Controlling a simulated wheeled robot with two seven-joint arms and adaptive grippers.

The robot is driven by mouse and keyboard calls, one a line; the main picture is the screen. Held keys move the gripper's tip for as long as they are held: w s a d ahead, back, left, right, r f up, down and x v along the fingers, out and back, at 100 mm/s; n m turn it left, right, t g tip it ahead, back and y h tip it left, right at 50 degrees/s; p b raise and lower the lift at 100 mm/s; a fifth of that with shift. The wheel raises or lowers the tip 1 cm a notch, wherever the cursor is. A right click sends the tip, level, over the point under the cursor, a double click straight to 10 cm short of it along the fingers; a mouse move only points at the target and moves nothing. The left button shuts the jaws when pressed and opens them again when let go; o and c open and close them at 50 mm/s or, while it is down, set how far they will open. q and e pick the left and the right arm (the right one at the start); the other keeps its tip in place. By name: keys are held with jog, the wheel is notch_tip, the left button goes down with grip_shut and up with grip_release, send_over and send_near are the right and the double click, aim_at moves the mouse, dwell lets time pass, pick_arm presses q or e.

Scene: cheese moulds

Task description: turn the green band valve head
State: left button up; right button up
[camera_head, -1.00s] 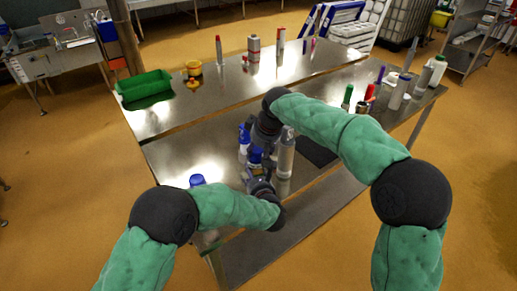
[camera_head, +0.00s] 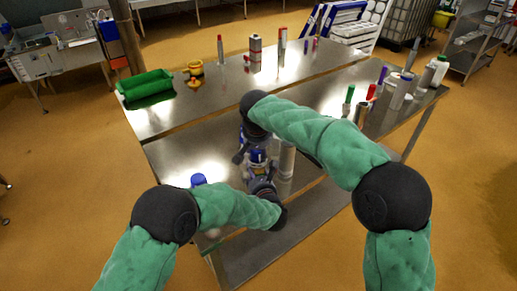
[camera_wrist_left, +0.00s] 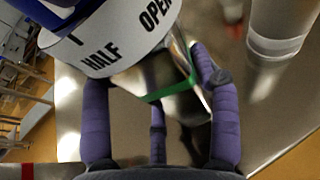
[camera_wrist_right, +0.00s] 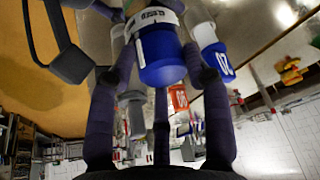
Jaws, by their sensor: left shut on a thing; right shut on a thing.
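The green band valve (camera_wrist_left: 172,88) is between the purple fingers of my left gripper (camera_wrist_left: 160,110), which is shut on its metal body. Above the band is a white dial reading HALF and OPEN (camera_wrist_left: 120,38). In the head view, the valve's blue top (camera_head: 257,155) shows between my left gripper (camera_head: 258,174) and my right gripper (camera_head: 250,146). In the right wrist view, the fingers of my right gripper (camera_wrist_right: 160,75) are shut around a blue head (camera_wrist_right: 163,60) with a white lettered ring (camera_wrist_right: 152,18).
Another blue-topped piece marked 02 (camera_wrist_right: 217,62) stands close by. A grey cylinder (camera_head: 286,160) stands right of the grippers, and a blue cap (camera_head: 198,180) left. A green bin (camera_head: 146,85) and yellow pieces (camera_head: 195,70) are farther back. Bare metal tabletop (camera_head: 200,150) lies left.

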pick_arm(q)
jog(key=shift+s+d+f, duration=0.15)
jog(key=shift+d+f, duration=0.05)
jog(key=shift+d, duration=0.05)
pick_arm(e)
jog(key=shift+w+a, duration=0.1)
jog(key=o, duration=1)
pick_arm(q)
jog(key=shift+a, duration=0.1)
pick_arm(e)
jog(key=shift+o, duration=0.2)
jog(key=shift+r, duration=0.1)
pick_arm(q)
jog(key=shift+a, duration=0.15)
pick_arm(e)
jog(key=v, duration=1.2)
pick_arm(q)
jog(key=o, duration=1.6)
jog(key=shift+r, duration=0.1)
